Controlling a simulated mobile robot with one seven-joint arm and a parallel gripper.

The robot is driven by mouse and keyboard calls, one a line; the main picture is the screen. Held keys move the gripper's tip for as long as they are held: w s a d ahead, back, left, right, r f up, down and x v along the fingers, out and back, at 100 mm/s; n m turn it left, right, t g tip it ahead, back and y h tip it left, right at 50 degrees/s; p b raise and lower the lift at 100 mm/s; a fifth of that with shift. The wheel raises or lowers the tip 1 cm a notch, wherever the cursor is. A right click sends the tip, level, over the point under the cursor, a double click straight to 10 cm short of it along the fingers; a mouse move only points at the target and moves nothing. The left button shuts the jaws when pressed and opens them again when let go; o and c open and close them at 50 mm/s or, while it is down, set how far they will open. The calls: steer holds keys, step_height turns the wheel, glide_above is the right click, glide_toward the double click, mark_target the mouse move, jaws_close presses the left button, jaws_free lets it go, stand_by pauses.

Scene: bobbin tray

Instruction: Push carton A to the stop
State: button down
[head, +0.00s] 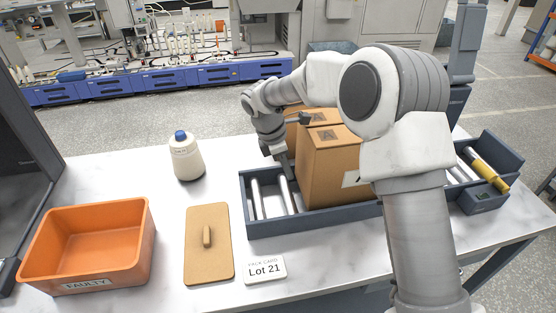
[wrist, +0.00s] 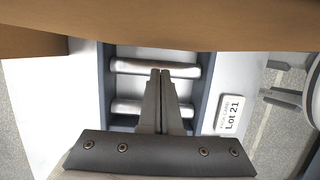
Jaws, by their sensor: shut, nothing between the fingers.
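A brown carton (head: 332,170) stands upright on the grey roller track (head: 262,231), partly hidden by my arm. My gripper (head: 287,172) points down over the rollers just left of the front carton. In the wrist view my gripper (wrist: 161,73) has its fingers together and empty, with a brown carton face (wrist: 160,28) across the top; contact cannot be told. A yellow bar (head: 488,171) lies across the track's right end, possibly the stop.
An orange bin (head: 88,240) marked Faulty, a tan board with a handle (head: 208,245), a white bottle with a blue cap (head: 186,157) and a Lot 21 card (head: 264,268) stand left and in front of the track. My arm hides the track's middle.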

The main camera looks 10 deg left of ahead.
steer(key=shift+w+d+r, duration=0.1)
steer(key=shift+w+d, duration=0.15)
steer(key=shift+d, duration=0.35)
steer(key=shift+w+d, duration=0.25)
steer(key=shift+d, duration=0.3)
